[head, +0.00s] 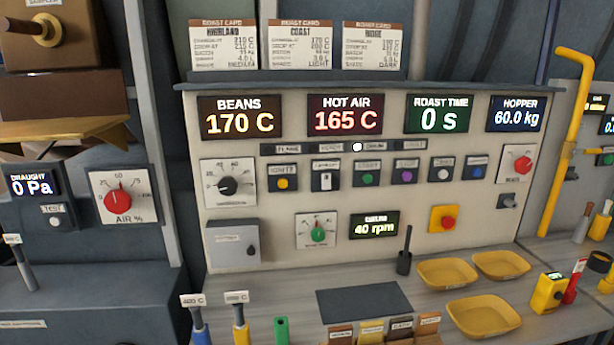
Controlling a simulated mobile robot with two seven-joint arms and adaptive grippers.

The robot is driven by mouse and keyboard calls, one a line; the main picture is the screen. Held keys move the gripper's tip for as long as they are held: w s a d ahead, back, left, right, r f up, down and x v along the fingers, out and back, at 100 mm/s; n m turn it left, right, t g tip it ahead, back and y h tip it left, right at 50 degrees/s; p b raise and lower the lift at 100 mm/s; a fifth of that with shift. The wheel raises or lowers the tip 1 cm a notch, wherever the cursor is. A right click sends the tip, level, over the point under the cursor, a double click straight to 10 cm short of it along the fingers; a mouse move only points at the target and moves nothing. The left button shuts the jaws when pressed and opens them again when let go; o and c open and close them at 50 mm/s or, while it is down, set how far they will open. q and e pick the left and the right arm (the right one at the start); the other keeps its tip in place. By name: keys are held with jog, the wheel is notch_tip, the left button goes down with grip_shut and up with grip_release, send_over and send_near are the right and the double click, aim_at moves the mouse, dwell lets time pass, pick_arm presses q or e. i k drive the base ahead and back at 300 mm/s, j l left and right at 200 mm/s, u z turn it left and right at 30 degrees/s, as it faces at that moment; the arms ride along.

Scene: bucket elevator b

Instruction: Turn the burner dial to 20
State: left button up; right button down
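A square white dial plate with a black knob (229,186) is at the left of the control panel, under the BEANS display. It is likely the burner dial, but its lettering is too blurred to confirm. Numbers around 40 and 60 show along its top; the exact pointer setting cannot be told. Neither of my grippers is in view.
Other dials are the red AIR % knob (119,201), a green knob (318,235) and a red knob (522,165). A yellow-backed red button (446,223) is on the panel. Yellow trays (484,316) and a dark mat (363,302) lie on the counter.

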aim_at(228, 186)
jog(key=k+j+z, duration=0.15)
jog(key=j, duration=0.3)
jog(key=j+z, duration=0.2)
jog(key=j, duration=0.2)
jog(key=k+j+z, duration=0.15)
jog(key=j, duration=0.25)
jog(key=k+j+z, duration=0.2)
jog(key=j, duration=0.2)
jog(key=k+j+z, duration=0.15)
jog(key=j, duration=0.2)
